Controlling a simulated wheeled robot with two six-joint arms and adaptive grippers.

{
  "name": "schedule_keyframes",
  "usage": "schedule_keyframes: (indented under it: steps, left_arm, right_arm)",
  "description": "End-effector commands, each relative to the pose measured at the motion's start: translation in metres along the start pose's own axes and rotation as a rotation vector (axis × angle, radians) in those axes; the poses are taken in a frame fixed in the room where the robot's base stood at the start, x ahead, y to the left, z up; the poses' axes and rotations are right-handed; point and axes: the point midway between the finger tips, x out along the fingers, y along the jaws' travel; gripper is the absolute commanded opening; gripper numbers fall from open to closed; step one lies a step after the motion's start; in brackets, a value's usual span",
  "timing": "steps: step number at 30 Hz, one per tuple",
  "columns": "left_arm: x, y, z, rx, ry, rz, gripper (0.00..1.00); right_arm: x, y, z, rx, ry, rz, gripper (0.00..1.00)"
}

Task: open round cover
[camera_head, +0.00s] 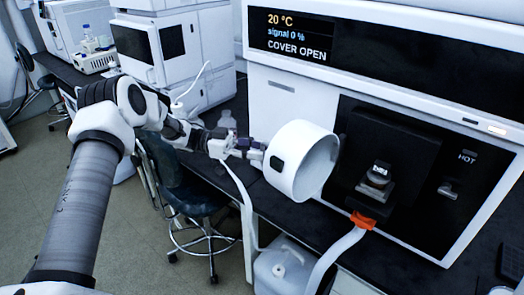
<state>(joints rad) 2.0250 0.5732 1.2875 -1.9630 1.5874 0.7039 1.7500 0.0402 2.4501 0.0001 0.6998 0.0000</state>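The round cover (286,141) is a short white cylinder with a dark patch on its side. It stands swung out to the left of the instrument's dark recess (349,150), with its hollow side towards the right. The display (297,34) reads "20 °C", "signal 0 %" and "COVER OPEN". In the recess a small metal-topped fitting (377,178) is exposed. My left gripper (256,152) is at the cover's left side, touching or very close to it. Its fingertips are small and partly hidden, so I cannot tell whether they grip the cover. My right gripper is not in view.
An orange clip (362,220) with a white tube sits below the recess. A "HOT" label and a small lever (448,189) are to the right. A white jug (284,268) stands below the bench edge. A stool (195,197) is below my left arm.

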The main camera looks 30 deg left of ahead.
Motion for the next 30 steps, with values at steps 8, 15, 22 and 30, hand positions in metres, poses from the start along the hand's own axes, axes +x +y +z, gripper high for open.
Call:
schedule_keyframes:
  steps: [8,15,22,30]
  left_arm:
    - [-0.071,0.0,0.001,0.002,-0.001,-0.005,0.37]
    - [-0.103,0.0,0.0,0.0,-0.001,-0.001,0.37]
    - [-0.103,0.0,0.0,0.0,-0.001,0.0,0.37]
    - [-0.103,0.0,0.0,0.0,-0.001,-0.001,0.37]
  right_arm:
    - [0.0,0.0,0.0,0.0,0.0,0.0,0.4]
    - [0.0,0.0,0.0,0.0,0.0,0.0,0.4]
    - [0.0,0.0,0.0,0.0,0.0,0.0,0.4]
    - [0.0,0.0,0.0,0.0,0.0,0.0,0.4]
